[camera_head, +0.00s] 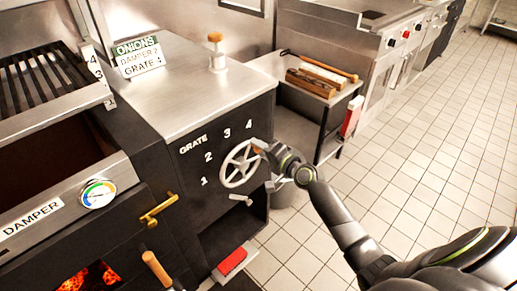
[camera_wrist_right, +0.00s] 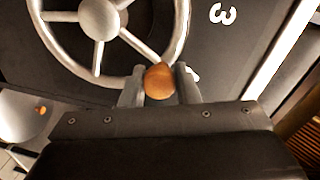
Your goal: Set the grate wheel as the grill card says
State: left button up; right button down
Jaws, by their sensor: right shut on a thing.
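The grill card (camera_head: 140,61) stands on the steel top and reads "ONIONS, DAMPER 2, GRATE 4". The silver spoked grate wheel (camera_head: 238,166) is on the dark front panel, with the numbers 1 to 4 running around its left and top. Its orange-brown knob (camera_wrist_right: 159,81) is at the rim's upper right in the head view, a little clockwise of the 4 (camera_head: 248,124). My right gripper (camera_head: 264,149) is shut on this knob, with a finger on each side in the right wrist view (camera_wrist_right: 160,88). I cannot make out a pointer on the wheel. My left gripper is out of view.
A damper gauge (camera_head: 98,193) and brass handle (camera_head: 159,210) are on the grill front at left, above glowing coals (camera_head: 92,277). A side table (camera_head: 268,66) with wood pieces stands behind the wheel. Tiled floor (camera_head: 420,140) is clear at right.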

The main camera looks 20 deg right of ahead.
dwell(0.3)
jog(key=c, duration=1.1)
grip_release()
jog(key=shift+d+f, duration=0.1)
jog(key=shift+d, duration=0.05)
jog(key=shift+s, duration=0.1)
jog(key=v, duration=1.7)
jog(key=shift+s, duration=0.1)
